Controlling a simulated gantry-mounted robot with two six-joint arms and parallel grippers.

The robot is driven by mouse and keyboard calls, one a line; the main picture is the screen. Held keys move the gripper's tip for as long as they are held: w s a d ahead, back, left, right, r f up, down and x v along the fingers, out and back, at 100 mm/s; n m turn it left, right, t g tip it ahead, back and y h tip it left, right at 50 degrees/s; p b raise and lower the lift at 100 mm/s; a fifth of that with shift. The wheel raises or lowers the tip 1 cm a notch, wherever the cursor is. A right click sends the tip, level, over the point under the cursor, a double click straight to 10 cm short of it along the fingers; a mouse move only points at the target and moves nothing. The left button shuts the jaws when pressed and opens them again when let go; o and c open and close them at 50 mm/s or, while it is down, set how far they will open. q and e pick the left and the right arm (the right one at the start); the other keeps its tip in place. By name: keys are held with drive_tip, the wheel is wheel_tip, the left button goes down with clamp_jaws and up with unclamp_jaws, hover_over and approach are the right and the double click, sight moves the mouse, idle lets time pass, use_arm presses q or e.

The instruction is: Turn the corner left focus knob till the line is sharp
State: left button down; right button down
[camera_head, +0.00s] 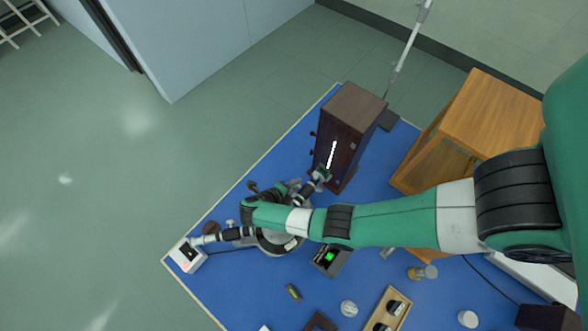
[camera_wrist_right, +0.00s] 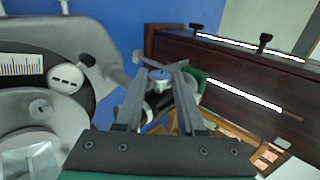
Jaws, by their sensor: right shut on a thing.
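A grey and black spectrometer (camera_head: 283,243) stands on the blue mat, partly hidden under my right arm. Its tube with a green end piece (camera_head: 323,174) points at a dark wooden lamp box. My right gripper (camera_head: 294,190) is at this tube. In the right wrist view, my right gripper (camera_wrist_right: 158,76) is shut on a small silver focus knob with a blue top (camera_wrist_right: 159,74), above the black tube (camera_wrist_right: 155,106). The green piece (camera_wrist_right: 197,84) shows just behind. The sharpness of the line cannot be read. My left gripper is out of view.
The dark box (camera_head: 348,120) with a glowing slit stands close beyond the tube. A white unit (camera_head: 187,257) sits at the mat's left corner. A device with a green display (camera_head: 329,259) and a wooden tray (camera_head: 391,309) lie nearer. A wooden cabinet (camera_head: 480,115) stands right.

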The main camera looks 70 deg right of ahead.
drive_tip(key=c, duration=0.5)
unclamp_jaws()
drive_tip(key=v, duration=1.1)
drive_tip(key=shift+a+r+p, duration=0.15)
drive_tip(key=shift+r+p, duration=0.15)
drive_tip(key=shift+p, duration=0.05)
drive_tip(key=shift+w, duration=0.1)
